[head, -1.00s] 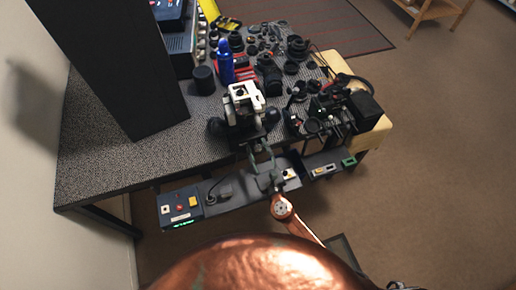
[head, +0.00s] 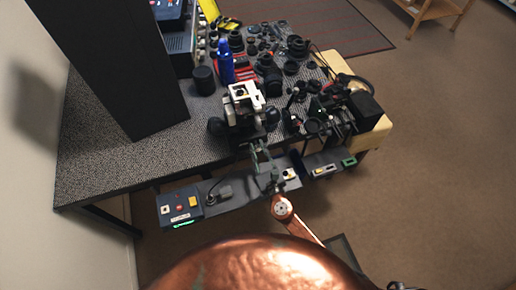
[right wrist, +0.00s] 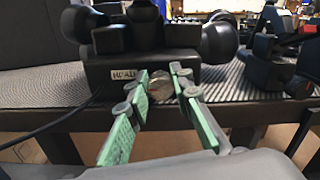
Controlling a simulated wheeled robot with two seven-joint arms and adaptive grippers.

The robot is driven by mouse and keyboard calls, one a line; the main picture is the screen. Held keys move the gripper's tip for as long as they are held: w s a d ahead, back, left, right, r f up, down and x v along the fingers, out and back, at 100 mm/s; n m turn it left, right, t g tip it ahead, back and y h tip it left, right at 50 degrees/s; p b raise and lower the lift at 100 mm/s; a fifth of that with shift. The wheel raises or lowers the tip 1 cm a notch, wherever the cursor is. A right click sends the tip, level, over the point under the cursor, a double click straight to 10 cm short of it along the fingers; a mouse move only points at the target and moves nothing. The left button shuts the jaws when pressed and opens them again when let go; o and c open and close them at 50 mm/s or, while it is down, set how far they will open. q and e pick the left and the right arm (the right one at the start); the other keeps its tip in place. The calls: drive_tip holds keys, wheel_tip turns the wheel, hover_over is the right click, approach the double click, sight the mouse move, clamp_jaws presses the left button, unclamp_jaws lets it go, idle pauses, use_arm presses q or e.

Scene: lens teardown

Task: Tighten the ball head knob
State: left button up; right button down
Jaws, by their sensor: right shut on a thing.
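The ball head (head: 243,118) stands at the table's front edge in the head view, a dark body with a white top and round black parts at its sides. In the right wrist view its black block (right wrist: 150,69) carries a partly readable white label. A round brownish metallic knob (right wrist: 160,84) sits at the front of the block. My right gripper (head: 258,147) reaches up to the front of the ball head. Its green-padded fingers also show in the right wrist view (right wrist: 160,80), shut on the knob, one on each side. My left gripper is not in view.
A blue bottle (head: 226,63) and several lens parts stand behind the ball head. Dark equipment (head: 340,112) stands close to its right.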

drive_tip(key=m+b, duration=0.2)
drive_tip(key=m, duration=0.4)
drive_tip(key=shift+f, duration=0.15)
drive_tip(key=m+b, duration=0.1)
drive_tip(key=m, duration=0.3)
drive_tip(key=shift+b, duration=0.3)
drive_tip(key=m+b, duration=0.1)
drive_tip(key=m, duration=0.2)
drive_tip(key=shift+d, duration=0.1)
drive_tip(key=shift+m, duration=1.6)
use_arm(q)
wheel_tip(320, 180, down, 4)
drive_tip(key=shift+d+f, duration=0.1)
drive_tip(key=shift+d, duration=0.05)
use_arm(e)
drive_tip(key=shift+m, duration=0.5)
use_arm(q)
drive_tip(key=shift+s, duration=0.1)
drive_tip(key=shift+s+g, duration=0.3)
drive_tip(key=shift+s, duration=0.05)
